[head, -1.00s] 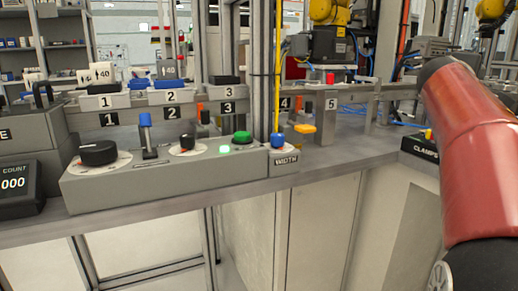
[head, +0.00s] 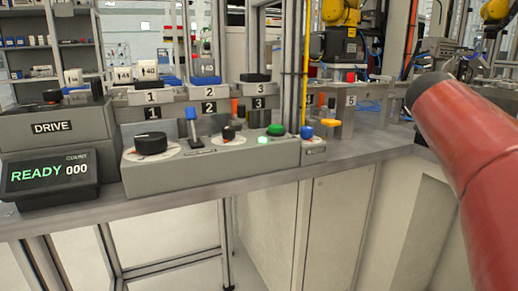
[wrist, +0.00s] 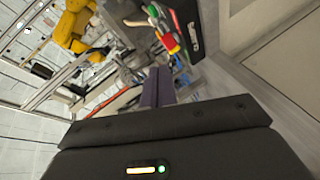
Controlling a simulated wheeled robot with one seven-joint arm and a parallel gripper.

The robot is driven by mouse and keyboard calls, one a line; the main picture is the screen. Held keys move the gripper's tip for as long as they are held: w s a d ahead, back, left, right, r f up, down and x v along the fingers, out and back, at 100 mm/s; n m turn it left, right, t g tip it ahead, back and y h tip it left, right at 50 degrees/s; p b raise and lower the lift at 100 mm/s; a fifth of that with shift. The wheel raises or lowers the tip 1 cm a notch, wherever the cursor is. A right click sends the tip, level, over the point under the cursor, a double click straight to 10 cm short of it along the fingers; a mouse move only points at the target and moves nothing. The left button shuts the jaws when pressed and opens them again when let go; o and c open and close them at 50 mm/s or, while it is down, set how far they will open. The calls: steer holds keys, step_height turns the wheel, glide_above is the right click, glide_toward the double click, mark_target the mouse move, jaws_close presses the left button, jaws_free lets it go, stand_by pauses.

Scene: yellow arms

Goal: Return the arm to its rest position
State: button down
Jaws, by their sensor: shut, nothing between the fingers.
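My red arm (head: 480,160) fills the right side of the head view, reaching up beside the bench. My gripper (wrist: 158,82) shows in the wrist view, with its dark fingers together and nothing between them. The gripper itself is out of the head view. The fingers are apart from everything else visible, and a dark box with red and green controls (wrist: 180,30) lies beyond them.
The bench (head: 100,208) carries a grey control panel (head: 210,165) with knobs, a lever and a green button. A display (head: 50,178) reads READY 000, below a DRIVE box (head: 52,128). Yellow robot arms (head: 340,12) stand behind. Open floor lies below the bench.

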steer(key=s+a+f+m+g+y, duration=0.2)
steer(key=s+a+f+y, duration=0.3)
steer(key=s+a+f, duration=0.5)
steer(key=s+a+f+m+g+y+p, duration=0.1)
steer(key=s+a+f+m+g+y, duration=0.1)
steer(key=s+a+f+y, duration=0.4)
steer(key=s+a+f, duration=0.2)
steer(key=a+f, duration=0.4)
steer(key=s+a+f, duration=0.3)
steer(key=a+f, duration=0.3)
steer(key=f, duration=0.1)
steer(key=shift+s+a+f, duration=0.2)
steer(key=shift+s+a, duration=0.05)
